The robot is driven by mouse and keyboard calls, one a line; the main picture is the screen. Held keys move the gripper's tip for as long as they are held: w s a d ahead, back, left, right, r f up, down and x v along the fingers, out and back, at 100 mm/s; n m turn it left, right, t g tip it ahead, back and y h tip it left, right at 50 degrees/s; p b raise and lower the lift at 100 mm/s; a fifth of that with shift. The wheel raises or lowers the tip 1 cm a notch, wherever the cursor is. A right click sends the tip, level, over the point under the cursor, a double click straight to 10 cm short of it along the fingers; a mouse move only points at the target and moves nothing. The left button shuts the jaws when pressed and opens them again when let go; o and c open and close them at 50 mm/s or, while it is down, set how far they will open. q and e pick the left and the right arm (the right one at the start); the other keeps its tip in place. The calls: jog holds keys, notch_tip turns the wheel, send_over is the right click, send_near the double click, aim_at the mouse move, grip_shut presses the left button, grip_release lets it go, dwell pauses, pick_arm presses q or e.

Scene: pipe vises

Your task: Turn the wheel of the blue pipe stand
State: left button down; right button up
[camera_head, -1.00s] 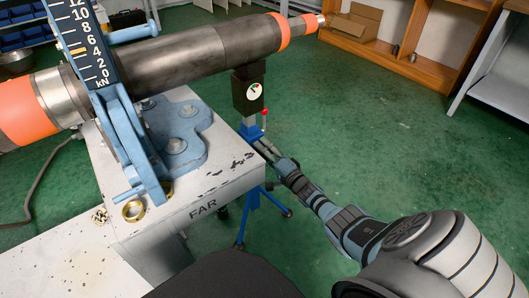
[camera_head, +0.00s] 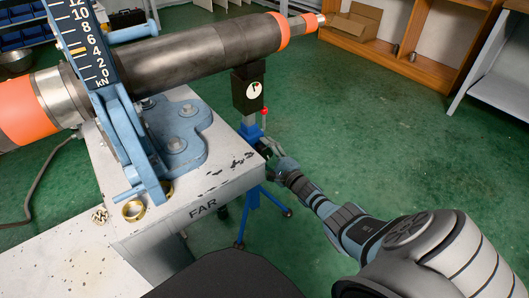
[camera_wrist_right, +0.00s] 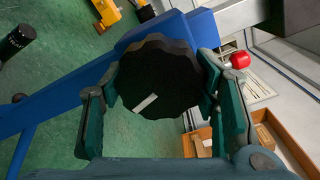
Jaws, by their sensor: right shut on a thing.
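The blue pipe stand (camera_head: 252,196) stands beside the far end of the white bench, under the dark pipe. Its black head with a small round gauge (camera_head: 254,90) is just below the pipe. The gauge shows a pale face with a dark needle. The stand's wheel (camera_wrist_right: 165,72) is a black, scalloped knob with a white mark, seen face-on in the right wrist view. My right gripper (camera_head: 270,147) has its fingers on opposite sides of the wheel and is shut on it; the fingers also show in the wrist view (camera_wrist_right: 160,85). My left gripper is not in view.
The dark pipe (camera_head: 185,60) with orange bands runs above the bench (camera_head: 225,180), through a light-blue vise (camera_head: 125,125). A red ball-ended lever (camera_wrist_right: 240,60) is close to my right gripper's finger. Brass rings (camera_head: 133,210) lie on the bench. Green floor is free at right.

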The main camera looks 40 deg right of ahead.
dwell(0.4)
jog(key=o, duration=1.2)
jog(key=shift+s, duration=0.1)
jog(key=s, duration=1.1)
jog(key=shift+s+a, duration=0.2)
jog(key=shift+s, duration=0.2)
